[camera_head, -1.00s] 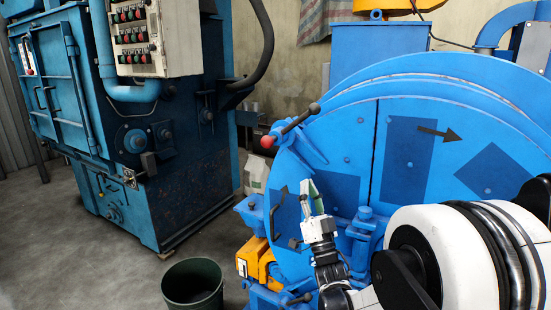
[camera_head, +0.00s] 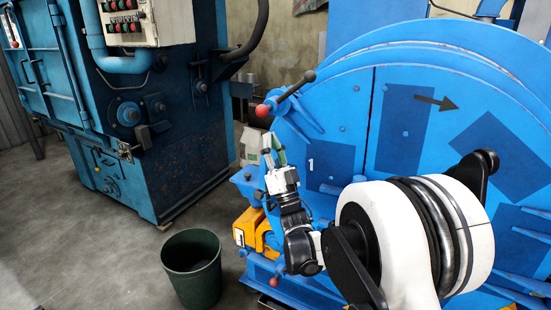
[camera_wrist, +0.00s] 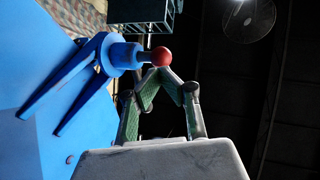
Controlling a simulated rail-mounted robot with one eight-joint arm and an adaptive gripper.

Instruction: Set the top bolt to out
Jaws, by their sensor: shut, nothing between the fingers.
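The top bolt (camera_head: 286,92) is a rod with a red ball at its lower-left end and a dark knob at its upper-right end. It sits in a blue bracket at the upper left edge of the round blue drum door (camera_head: 345,125). In the wrist view the red ball (camera_wrist: 162,57) appears just beyond my fingertips. My gripper (camera_head: 272,137) is just below the red ball in the head view. It is shut and empty, its fingertips meeting in a point in the wrist view (camera_wrist: 166,73). I cannot tell whether the fingertips touch the ball.
A dark green bin (camera_head: 192,268) stands on the floor at lower centre-left. A large teal machine (camera_head: 130,110) with a control box (camera_head: 128,22) stands at left. A pale sack (camera_head: 251,145) is behind my gripper. The floor between the machines is open.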

